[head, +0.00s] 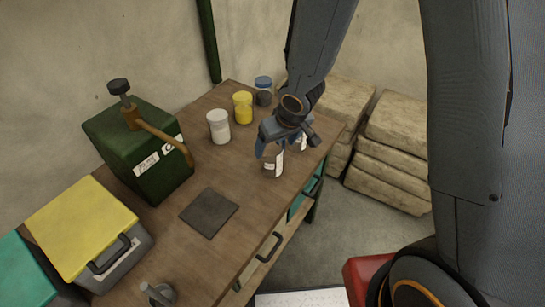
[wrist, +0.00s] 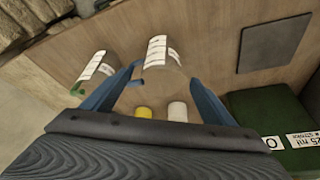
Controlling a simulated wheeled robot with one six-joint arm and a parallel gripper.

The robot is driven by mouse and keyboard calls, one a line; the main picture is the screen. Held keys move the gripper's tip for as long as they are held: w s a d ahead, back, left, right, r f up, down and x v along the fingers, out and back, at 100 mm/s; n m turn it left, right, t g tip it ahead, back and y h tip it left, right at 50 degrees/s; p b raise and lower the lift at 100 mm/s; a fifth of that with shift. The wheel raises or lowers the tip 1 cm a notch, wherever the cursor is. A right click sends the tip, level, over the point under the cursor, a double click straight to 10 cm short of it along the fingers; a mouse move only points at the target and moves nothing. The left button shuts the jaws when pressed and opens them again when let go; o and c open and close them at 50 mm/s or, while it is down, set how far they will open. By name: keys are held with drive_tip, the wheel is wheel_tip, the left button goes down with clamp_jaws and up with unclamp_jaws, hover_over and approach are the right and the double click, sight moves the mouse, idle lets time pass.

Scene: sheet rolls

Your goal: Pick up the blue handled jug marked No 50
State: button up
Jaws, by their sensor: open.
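A pale, translucent jug with a white label (head: 269,168) stands near the table's right edge, directly below my gripper (head: 276,148). In the wrist view this jug (wrist: 160,54) lies between the two blue fingers of my gripper (wrist: 166,74), which are open, with a gap at the right finger. A second labelled jug (head: 301,143) stands behind it, partly hidden by my gripper. In the wrist view the second jug (wrist: 98,68) is left of the left finger and has a green part at one end.
Stacked sacks (head: 390,150) stand beyond the table's right edge.

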sight(271, 162)
drive_tip(key=b+x, duration=0.3)
drive_tip(key=x, duration=0.3)
drive_tip(key=shift+w+a+f, duration=0.1)
drive_tip(key=shift+a+f, duration=0.05)
drive_tip(key=shift+f, duration=0.25)
drive_tip(key=c, duration=1.2)
